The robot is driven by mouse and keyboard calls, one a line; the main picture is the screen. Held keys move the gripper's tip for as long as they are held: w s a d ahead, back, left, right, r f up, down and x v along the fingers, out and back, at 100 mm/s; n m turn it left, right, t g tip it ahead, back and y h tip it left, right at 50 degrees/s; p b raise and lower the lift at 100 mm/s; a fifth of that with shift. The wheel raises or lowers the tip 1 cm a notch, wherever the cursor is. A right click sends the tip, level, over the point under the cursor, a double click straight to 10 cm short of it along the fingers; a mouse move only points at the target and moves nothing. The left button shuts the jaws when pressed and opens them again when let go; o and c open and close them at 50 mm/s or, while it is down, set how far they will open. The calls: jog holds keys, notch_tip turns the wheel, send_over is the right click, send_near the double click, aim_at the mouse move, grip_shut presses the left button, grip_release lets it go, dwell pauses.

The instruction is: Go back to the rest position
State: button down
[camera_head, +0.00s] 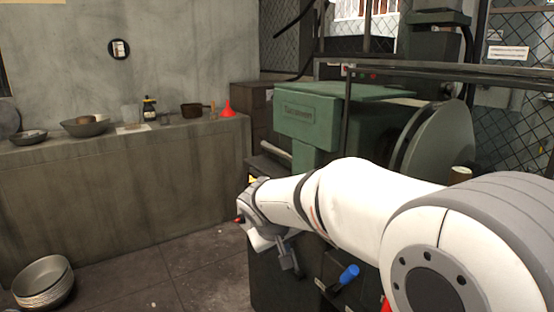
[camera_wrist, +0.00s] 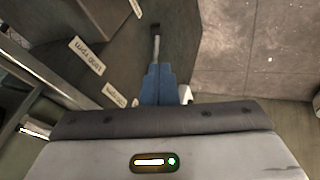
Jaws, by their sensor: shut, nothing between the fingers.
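Nothing shows between the fingers. It appears apart from the surfaces around it. My forearm hides part of the machine.
The green machine (camera_head: 307,121) has a large grey disc (camera_head: 436,145) at right. A blue handle (camera_head: 348,274) is near my gripper. Stacked metal bowls (camera_head: 43,280) sit on the floor at left. The counter (camera_head: 120,185) holds a bowl (camera_head: 86,127) and a red funnel (camera_head: 227,109). Floor between is clear.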

jog(key=s+d+r+m+g+p, duration=0.1)
jog(key=s+d+r+p, duration=0.3)
jog(key=s+r+p, duration=0.3)
jog(key=s+d+r+m+g+y+p, duration=0.1)
jog(key=s+d+r+p, duration=0.4)
jog(key=s+r+p, duration=0.3)
jog(key=s+d+r+m+g+y+p, duration=0.1)
jog(key=s+d+r+m+p, duration=0.1)
jog(key=s+d+r+p, duration=0.2)
jog(key=s+r+p, duration=0.3)
jog(key=s+p, duration=0.1)
jog(key=p, duration=0.1)
jog(key=shift+s+d+r+p, duration=0.15)
jog(key=shift+s+d+p, duration=0.1)
jog(key=shift+s+p, duration=0.05)
dwell(2.8)
